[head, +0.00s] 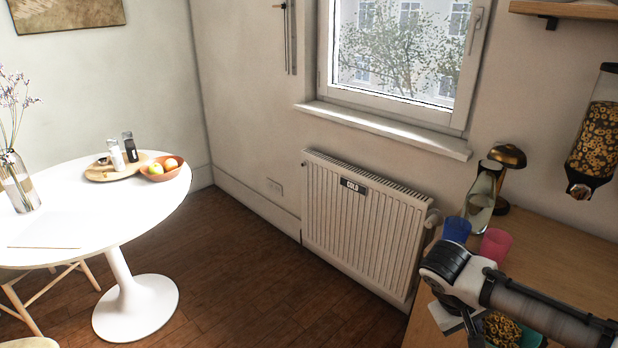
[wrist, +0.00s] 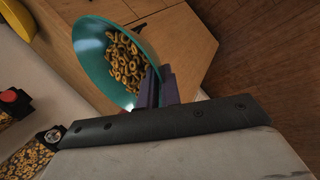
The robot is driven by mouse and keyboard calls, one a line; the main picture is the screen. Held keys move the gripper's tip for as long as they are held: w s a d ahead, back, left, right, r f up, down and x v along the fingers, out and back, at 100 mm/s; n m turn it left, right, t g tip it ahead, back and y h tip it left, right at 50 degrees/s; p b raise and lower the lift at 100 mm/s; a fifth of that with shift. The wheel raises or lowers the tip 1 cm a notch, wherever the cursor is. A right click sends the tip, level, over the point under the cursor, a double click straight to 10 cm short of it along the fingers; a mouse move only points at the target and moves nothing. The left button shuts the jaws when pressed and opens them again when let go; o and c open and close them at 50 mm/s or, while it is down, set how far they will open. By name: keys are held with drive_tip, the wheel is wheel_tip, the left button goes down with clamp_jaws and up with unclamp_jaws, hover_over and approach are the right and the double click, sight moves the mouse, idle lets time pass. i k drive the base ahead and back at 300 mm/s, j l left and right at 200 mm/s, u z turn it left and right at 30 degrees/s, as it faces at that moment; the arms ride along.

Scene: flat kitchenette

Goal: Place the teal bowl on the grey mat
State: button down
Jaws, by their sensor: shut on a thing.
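The teal bowl (wrist: 90,62), with ring-shaped cereal (wrist: 125,62) in it, is in the wrist view. My gripper (wrist: 157,88) is shut on the bowl's near rim. In the head view the bowl (head: 532,338) shows at the bottom right, partly hidden by my arm, over the wooden counter. I cannot tell whether it touches the counter. No clearly grey mat shows; a pale, flat rectangle (head: 52,230) lies on the white round table (head: 130,215) at the left and may be the mat.
A blue cup (head: 456,229), a pink cup (head: 496,245), a glass carafe (head: 480,200) and a brass lamp (head: 508,155) stand on the counter (head: 565,265). The round table holds a vase (head: 18,182), a wooden tray (head: 100,173) and a fruit bowl (head: 157,174). Open floor (head: 235,270) lies between.

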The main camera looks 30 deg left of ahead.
sight(61, 227)
drive_tip(key=u, duration=1.1)
drive_tip(key=i+u, duration=0.15)
drive_tip(key=u, duration=0.3)
drive_tip(key=i+u, duration=0.15)
drive_tip(key=u, duration=0.25)
drive_tip(key=i+l, duration=0.3)
drive_tip(key=i, duration=0.15)
drive_tip(key=i+l, duration=0.25)
drive_tip(key=i, duration=0.2)
drive_tip(key=i+l, duration=0.3)
drive_tip(key=i, duration=0.15)
drive_tip(key=i+l, duration=0.25)
drive_tip(key=i, duration=0.2)
